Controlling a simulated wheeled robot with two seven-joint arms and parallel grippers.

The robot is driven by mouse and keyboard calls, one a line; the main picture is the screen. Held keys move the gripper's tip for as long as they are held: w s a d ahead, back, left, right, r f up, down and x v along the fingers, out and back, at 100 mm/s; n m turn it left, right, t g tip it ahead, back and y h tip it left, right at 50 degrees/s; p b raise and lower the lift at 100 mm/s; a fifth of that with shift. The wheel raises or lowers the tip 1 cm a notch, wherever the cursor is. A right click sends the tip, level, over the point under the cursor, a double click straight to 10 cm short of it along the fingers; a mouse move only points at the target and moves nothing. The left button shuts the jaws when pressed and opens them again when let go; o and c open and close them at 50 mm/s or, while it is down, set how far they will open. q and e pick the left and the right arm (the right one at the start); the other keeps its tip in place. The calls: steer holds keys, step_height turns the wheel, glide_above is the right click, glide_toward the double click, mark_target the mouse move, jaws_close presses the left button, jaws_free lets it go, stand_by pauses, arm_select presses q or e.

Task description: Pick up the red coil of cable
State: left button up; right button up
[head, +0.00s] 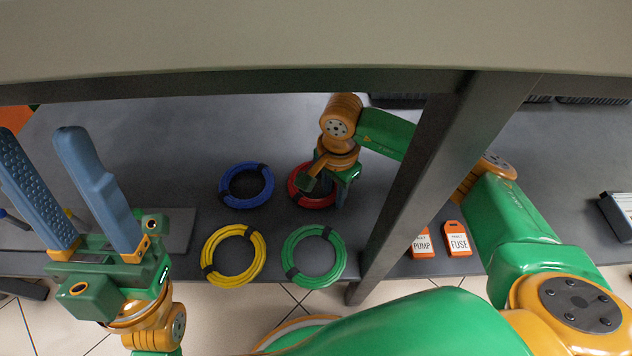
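The red coil of cable (312,202) lies on the dark grey table top, back right in a group of coils. My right gripper (328,190) points down over its right side and hides part of the ring. Its fingers are mostly hidden by its own body, so I cannot tell whether they are open or shut on the cable. My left gripper (40,140) is at the left, fingers pointing up and wide apart, open and empty, away from the coils.
A blue coil (224,190) lies left of the red one. A yellow coil (218,276) and a green coil (336,270) lie nearer the table's front edge. A dark post (430,180) and a beam overhead stand close. Orange PUMP (421,243) and FUSE (457,239) tags lie right of the post.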

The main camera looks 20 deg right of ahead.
jaws_close()
